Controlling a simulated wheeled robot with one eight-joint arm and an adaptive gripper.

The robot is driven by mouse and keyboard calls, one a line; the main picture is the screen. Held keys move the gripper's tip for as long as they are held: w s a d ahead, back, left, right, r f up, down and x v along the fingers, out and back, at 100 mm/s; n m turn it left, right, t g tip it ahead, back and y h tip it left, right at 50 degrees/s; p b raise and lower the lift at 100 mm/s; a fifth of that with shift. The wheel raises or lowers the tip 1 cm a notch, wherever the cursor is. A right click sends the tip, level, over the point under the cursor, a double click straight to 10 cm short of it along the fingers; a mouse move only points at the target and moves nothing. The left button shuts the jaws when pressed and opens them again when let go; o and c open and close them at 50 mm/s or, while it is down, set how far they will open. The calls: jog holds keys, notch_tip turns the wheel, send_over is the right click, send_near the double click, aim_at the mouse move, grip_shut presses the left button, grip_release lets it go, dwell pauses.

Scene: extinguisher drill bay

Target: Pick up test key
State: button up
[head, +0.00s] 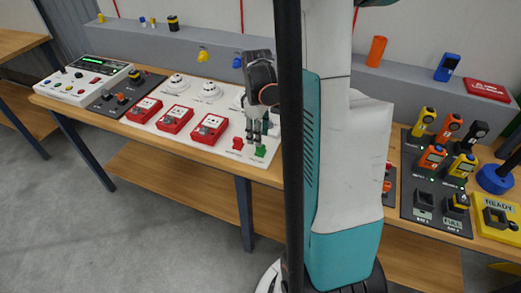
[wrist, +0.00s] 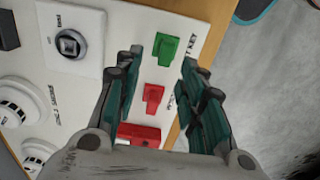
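A green key-shaped piece (wrist: 166,47) lies on the white panel beside printed lettering, partly hidden, that ends in "T KEY". It also shows in the head view (head: 261,150). A similar red piece (wrist: 153,97) lies beside it, also seen in the head view (head: 238,144); its label is partly hidden. My gripper (wrist: 160,58) is open and empty above the panel, with its fingers spread on either side of the green and red pieces in the wrist view. In the head view my gripper (head: 253,139) points down over the panel's front right part.
Several red call points (head: 175,119) and white detectors (head: 176,82) sit on the panel (head: 215,160). A control box (head: 82,78) stands far left. Right of my arm, a dark charger board (head: 408,205) holds several handheld units. The bench's front edge lies close to the keys.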

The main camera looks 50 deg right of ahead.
aim_at(261, 149)
jog(key=f, duration=0.1)
jog(key=f+b, duration=0.1)
jog(key=f, duration=0.1)
jog(key=f+b, duration=0.1)
jog(key=f, duration=0.1)
jog(key=shift+s+a, duration=0.1)
jog(key=shift+s, duration=0.2)
grip_shut()
